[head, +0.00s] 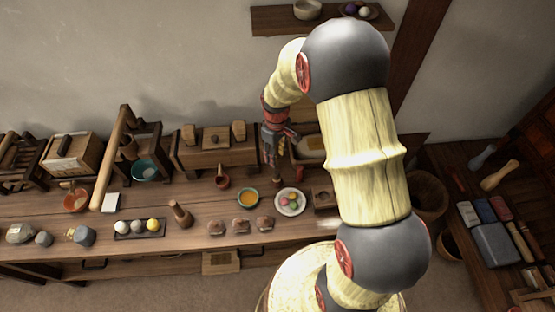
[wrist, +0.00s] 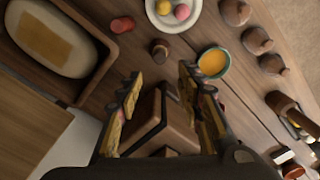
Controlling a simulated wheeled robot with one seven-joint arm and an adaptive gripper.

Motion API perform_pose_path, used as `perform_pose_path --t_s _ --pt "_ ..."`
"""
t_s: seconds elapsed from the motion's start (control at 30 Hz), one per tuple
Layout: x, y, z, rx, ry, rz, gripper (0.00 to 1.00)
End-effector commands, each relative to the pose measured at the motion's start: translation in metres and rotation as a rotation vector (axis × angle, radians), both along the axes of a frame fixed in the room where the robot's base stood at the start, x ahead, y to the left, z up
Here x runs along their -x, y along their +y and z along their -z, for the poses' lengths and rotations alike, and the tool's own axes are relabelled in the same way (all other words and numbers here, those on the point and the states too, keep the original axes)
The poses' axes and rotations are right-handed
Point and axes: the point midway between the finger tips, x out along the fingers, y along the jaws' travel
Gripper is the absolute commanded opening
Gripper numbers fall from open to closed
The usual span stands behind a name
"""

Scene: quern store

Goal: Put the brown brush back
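A small brown upright piece with a darker end (wrist: 160,50) stands on the bench in the wrist view, beyond my fingertips; it may be the brown brush, but I cannot tell for sure. In the head view it is mostly hidden below my gripper (head: 277,165). My gripper (wrist: 157,85) is open, its two yellow-and-dark fingers spread wide with nothing held. It points down over the back of the bench. A dark wooden box corner (wrist: 150,115) shows between and below the fingers, apart from them.
A plate of coloured balls (head: 291,202), a bowl of yellow liquid (head: 248,198) and several brown buns (head: 240,226) lie nearby. A brown pestle-like tool (head: 180,213) stands farther left. A wooden tray with a pale oval block (wrist: 50,35) and a wooden chest (head: 215,152) flank my gripper.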

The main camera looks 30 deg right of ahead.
Motion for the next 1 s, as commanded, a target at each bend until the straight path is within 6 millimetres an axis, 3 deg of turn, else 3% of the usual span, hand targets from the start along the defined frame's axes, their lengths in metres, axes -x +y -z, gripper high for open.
perform_pose_path --t_s 0.17,0.27,0.4,0.6,0.8,1.0 --pt "0.004 0.014 -0.063 0.011 -0.066 0.039 0.37" --pt "0.017 0.028 -0.114 0.014 -0.122 0.08 0.37" --pt "0.046 0.048 -0.177 0.011 -0.201 0.142 0.37" --pt "0.104 0.073 -0.246 -0.013 -0.313 0.228 0.37" --pt "0.166 0.092 -0.286 -0.052 -0.413 0.309 0.37" --pt "0.205 0.101 -0.298 -0.086 -0.47 0.361 0.37"
